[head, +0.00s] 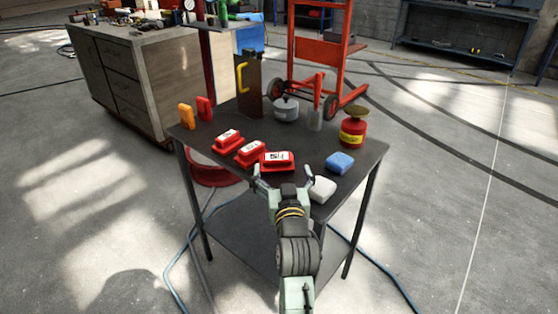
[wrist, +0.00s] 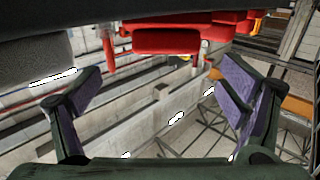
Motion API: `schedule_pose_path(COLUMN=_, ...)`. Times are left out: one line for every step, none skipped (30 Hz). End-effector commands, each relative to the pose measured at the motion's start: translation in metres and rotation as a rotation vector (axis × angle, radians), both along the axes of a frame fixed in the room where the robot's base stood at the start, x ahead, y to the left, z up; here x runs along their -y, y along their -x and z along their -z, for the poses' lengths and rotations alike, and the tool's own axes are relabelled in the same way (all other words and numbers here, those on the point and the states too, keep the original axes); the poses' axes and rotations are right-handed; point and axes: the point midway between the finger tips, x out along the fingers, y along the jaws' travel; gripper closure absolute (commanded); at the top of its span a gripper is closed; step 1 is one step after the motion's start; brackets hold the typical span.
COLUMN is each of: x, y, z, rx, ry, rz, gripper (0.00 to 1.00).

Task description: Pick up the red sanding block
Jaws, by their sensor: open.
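Three red blocks with white labels lie in a slanting row on the dark table (head: 222,170): a left one (head: 228,139), a middle one (head: 250,152) and a near one (head: 277,160). I cannot tell which is the sanding block the task means. My gripper (head: 283,174) is open and empty at the table's near edge, just in front of the near red block. In the wrist view a red block (wrist: 167,41) shows beyond and between the spread fingers (wrist: 157,90), apart from them. More red (wrist: 228,27) shows to its right.
A white-grey block (head: 322,189) sits close to the right finger, with a blue block (head: 340,162) behind it. Upright orange (head: 186,116) and red (head: 204,109) pieces stand back left.

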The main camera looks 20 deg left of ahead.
Motion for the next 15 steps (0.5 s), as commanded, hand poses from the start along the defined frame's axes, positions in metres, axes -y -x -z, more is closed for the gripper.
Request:
schedule_pose_path(x=-0.002, y=-0.003, z=-0.002, rx=0.001, ry=0.000, rz=0.000, gripper=0.10)
schedule_pose_path(x=-0.003, y=-0.004, z=-0.001, rx=0.001, ry=0.000, rz=0.000, gripper=0.10)
schedule_pose_path(x=-0.004, y=-0.007, z=-0.001, rx=0.001, ry=0.000, rz=0.000, gripper=0.10)
schedule_pose_path(x=-0.006, y=-0.009, z=-0.002, rx=0.001, ry=0.000, rz=-0.001, gripper=0.10)
schedule_pose_path(x=-0.008, y=-0.011, z=-0.002, rx=0.001, ry=0.000, rz=-0.001, gripper=0.10)
schedule_pose_path(x=-0.013, y=-0.016, z=-0.003, rx=0.000, ry=0.001, rz=-0.002, gripper=0.10)
schedule_pose_path(x=-0.016, y=-0.020, z=-0.003, rx=0.001, ry=0.000, rz=-0.002, gripper=0.10)
schedule_pose_path(x=-0.019, y=-0.024, z=-0.003, rx=0.000, ry=0.000, rz=-0.002, gripper=0.10)
schedule_pose_path(x=-0.023, y=-0.029, z=-0.003, rx=0.000, ry=0.000, rz=-0.002, gripper=0.10)
schedule_pose_path(x=-0.025, y=-0.032, z=-0.002, rx=0.001, ry=0.000, rz=-0.002, gripper=0.10)
schedule_pose_path(x=-0.026, y=-0.036, z=-0.002, rx=0.002, ry=-0.001, rz=-0.001, gripper=0.10)
schedule_pose_path(x=-0.028, y=-0.041, z=-0.002, rx=0.001, ry=0.000, rz=-0.001, gripper=0.10)
schedule_pose_path(x=-0.029, y=-0.043, z=-0.001, rx=0.002, ry=-0.001, rz=-0.001, gripper=0.10)
schedule_pose_path(x=-0.030, y=-0.045, z=-0.001, rx=0.001, ry=0.000, rz=0.000, gripper=0.10)
schedule_pose_path(x=-0.031, y=-0.047, z=0.000, rx=0.002, ry=-0.001, rz=0.000, gripper=0.10)
